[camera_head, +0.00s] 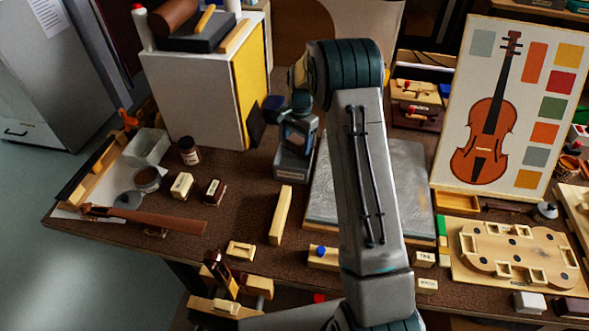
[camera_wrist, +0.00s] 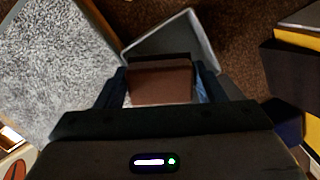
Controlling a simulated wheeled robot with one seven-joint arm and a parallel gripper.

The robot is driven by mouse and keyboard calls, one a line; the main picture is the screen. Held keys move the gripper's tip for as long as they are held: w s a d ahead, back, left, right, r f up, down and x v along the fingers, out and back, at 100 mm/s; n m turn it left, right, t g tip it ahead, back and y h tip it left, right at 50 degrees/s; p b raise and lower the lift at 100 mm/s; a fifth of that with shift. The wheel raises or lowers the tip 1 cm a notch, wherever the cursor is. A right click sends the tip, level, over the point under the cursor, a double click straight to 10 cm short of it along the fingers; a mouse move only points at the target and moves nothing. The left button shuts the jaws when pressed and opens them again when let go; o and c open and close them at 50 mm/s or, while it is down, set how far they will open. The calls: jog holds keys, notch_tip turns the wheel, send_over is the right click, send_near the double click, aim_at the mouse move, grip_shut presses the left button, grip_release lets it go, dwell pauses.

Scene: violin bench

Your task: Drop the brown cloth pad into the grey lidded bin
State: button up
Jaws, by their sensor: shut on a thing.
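The brown cloth pad (camera_wrist: 160,82) is squeezed between the two dark fingers of my gripper (camera_wrist: 158,90) in the wrist view. The grey bin (camera_head: 291,167) stands on the bench just left of the grey slab. In the wrist view its pale rim (camera_wrist: 207,43) frames a dark inside, just past the pad, so its top looks open. My gripper (camera_head: 298,132) is directly at the top of the bin in the head view. The pad is hard to make out there. I cannot tell whether the pad's lower edge is inside the rim.
A grey slab (camera_head: 323,198) lies right of the bin, partly behind my arm. A white box with a yellow side (camera_head: 250,90) stands to the left. A wooden bar (camera_head: 281,215) and small bottles (camera_head: 189,151) are nearby. A violin chart (camera_head: 485,110) stands at right.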

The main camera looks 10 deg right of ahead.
jog(key=shift+f, duration=0.3)
jog(key=o, duration=1)
jog(key=shift+o, duration=0.2)
jog(key=shift+r, duration=0.1)
notch_tip(320, 180, up, 14)
jog(key=w+d+b, duration=0.1)
jog(key=shift+f, duration=0.2)
jog(key=shift+d, duration=0.1)
